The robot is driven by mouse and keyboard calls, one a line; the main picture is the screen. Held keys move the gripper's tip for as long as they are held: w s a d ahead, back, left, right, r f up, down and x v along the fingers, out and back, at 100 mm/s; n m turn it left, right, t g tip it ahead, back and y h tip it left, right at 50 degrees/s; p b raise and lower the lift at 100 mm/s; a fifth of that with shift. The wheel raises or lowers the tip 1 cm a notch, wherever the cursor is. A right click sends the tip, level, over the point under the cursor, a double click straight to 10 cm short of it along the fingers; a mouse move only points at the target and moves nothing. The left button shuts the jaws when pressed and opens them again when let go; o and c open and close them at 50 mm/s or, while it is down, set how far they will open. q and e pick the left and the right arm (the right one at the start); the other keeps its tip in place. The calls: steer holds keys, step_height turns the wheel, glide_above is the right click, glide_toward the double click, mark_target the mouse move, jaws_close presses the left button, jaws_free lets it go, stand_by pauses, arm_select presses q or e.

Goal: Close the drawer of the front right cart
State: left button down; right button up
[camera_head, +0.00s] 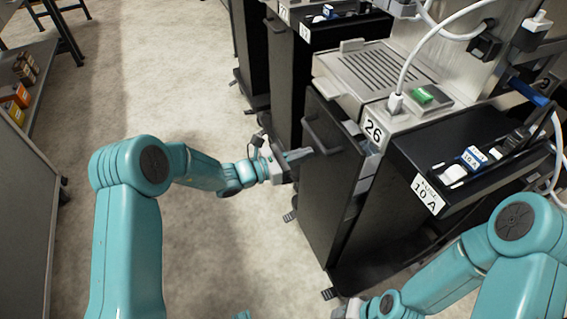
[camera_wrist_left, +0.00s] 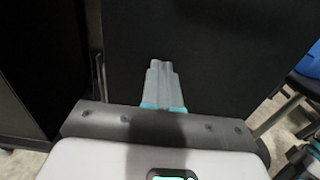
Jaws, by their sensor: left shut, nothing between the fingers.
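The front right cart is black with a grey top (camera_head: 350,65) and a tag "26". Its tall black drawer front (camera_head: 325,185) stands out from the body, and a grey inner part shows in the gap behind it, so the drawer is partly open. A bar handle (camera_head: 318,137) is near its top edge. My left gripper (camera_head: 298,155) is shut and empty, with its tips at the drawer front just below the handle. In the left wrist view the closed fingers (camera_wrist_left: 160,85) point at a dark panel; I cannot tell whether they touch it. My right gripper (camera_head: 350,308) is at the bottom edge, mostly cut off.
A black side shelf (camera_head: 460,140) with a "10 A" label and small devices is on the cart's right. A white cable (camera_head: 415,60) rises from the top. More black carts (camera_head: 285,80) stand behind. Bare floor (camera_head: 235,260) lies left; a shelf with boxes (camera_head: 15,95) is far left.

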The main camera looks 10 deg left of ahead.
arm_select(q)
steer(key=b+x, duration=0.1)
steer(key=x, duration=0.3)
steer(key=shift+w+d+f, duration=0.1)
steer(key=shift+w+d, duration=0.15)
steer(key=shift+d, duration=0.05)
steer(key=shift+w+d, duration=0.1)
steer(key=shift+d, duration=0.05)
steer(key=shift+d+r, duration=0.15)
steer(key=shift+r, duration=0.1)
steer(key=shift+w+r, duration=0.1)
